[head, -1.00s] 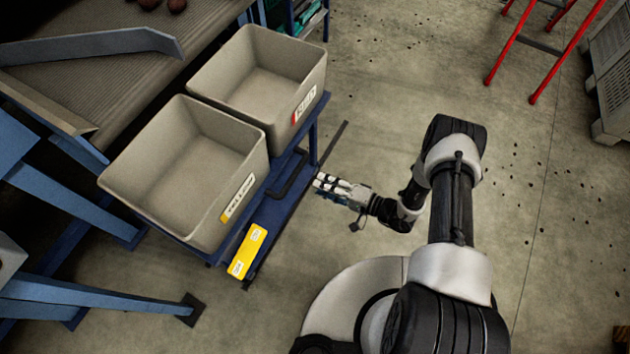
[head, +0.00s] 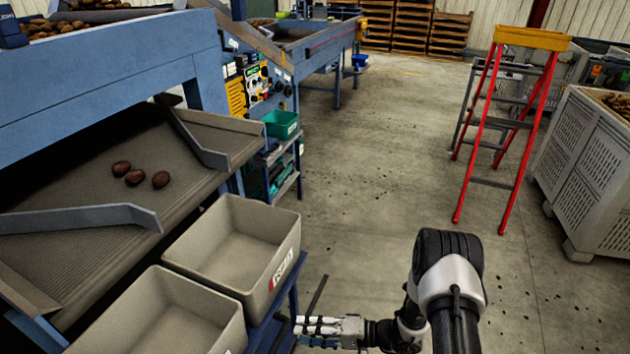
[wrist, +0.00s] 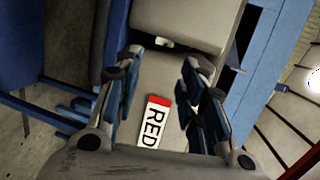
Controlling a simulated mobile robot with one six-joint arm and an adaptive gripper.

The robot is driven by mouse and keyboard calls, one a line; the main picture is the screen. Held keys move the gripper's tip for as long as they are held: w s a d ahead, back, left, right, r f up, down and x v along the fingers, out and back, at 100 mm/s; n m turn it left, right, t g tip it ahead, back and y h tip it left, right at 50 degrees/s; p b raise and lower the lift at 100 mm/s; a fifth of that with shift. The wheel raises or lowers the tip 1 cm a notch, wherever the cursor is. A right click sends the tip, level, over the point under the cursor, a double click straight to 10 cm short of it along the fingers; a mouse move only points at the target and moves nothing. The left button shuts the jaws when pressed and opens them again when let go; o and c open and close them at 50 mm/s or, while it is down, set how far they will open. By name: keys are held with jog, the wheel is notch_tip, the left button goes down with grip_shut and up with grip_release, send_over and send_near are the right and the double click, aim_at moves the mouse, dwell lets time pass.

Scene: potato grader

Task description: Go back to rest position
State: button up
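My gripper (head: 300,330) is near the bottom of the head view, just right of the blue cart and the two beige bins, pointing left. In the wrist view my gripper (wrist: 158,85) has its two fingers spread apart, with nothing between them. My arm is folded at the lower right of the head view.
Three red potatoes (head: 136,175) lie on the grader belt (head: 70,190) at left. A red stepladder (head: 515,130) and a grey slatted crate (head: 590,165) stand at right. A green tray (head: 281,124) sits on a small shelf. The middle floor is open.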

jog(key=s+d+r+n+g+h, duration=0.1)
jog(key=s+r+n+g+h, duration=0.2)
jog(key=r, duration=0.9)
jog(key=s+d+r+n+g+h, duration=0.1)
jog(key=s+r+g+h, duration=0.2)
jog(key=r, duration=0.9)
jog(key=s+d+r+m+t+h, duration=0.1)
jog(key=s+d+r+t+h, duration=0.7)
jog(key=s+d+r, duration=0.5)
jog(key=shift+s+d+r+m+h, duration=0.15)
jog(key=shift+s+d+m+h, duration=0.35)
jog(key=shift+s, duration=0.6)
jog(key=shift+a, duration=0.35)
jog(key=shift+c, duration=0.4)
